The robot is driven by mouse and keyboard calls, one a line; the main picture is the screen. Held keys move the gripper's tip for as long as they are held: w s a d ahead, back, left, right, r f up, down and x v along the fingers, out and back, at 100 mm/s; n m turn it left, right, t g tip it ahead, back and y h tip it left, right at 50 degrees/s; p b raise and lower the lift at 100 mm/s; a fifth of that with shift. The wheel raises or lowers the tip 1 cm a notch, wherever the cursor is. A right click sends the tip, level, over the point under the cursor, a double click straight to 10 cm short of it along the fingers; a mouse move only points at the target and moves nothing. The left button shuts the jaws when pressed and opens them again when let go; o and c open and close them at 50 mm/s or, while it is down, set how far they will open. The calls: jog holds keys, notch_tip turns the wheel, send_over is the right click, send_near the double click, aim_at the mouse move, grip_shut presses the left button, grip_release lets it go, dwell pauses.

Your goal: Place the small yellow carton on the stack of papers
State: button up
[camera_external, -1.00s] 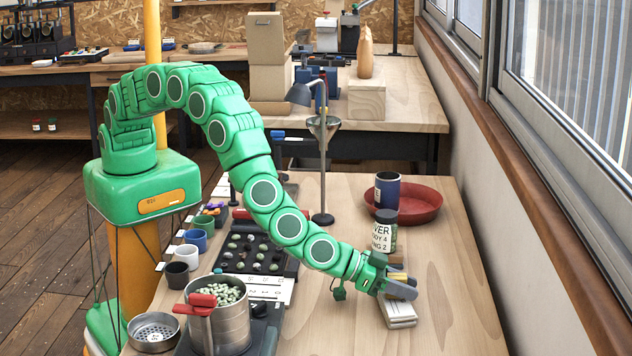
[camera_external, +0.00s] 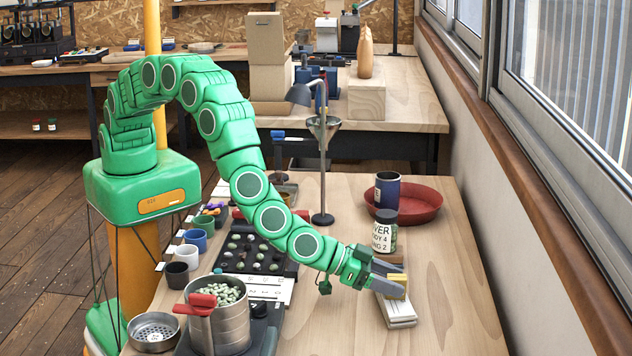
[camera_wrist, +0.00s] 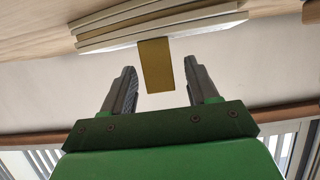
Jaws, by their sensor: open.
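The small yellow carton (camera_external: 399,281) stands on the stack of papers (camera_external: 398,312), which lies on the light wooden table. In the wrist view, the carton (camera_wrist: 157,66) meets the edge of the papers stack (camera_wrist: 160,25) and sits between my fingertips. My gripper (camera_external: 394,278) is open, with a finger on each side of the carton. The wrist view shows a gap between each finger of my gripper (camera_wrist: 160,84) and the carton. The fingers partly hide the carton in the external view.
A labelled jar (camera_external: 384,232) stands on the table just behind the stack. A red round tray (camera_external: 425,203) and a dark blue can (camera_external: 387,190) are farther back. A metal pot of beans (camera_external: 222,325) stands front left. The table's right side is clear.

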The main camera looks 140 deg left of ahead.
jog(key=v, duration=0.8)
jog(key=shift+s+d, duration=0.25)
jog(key=shift+r, duration=0.1)
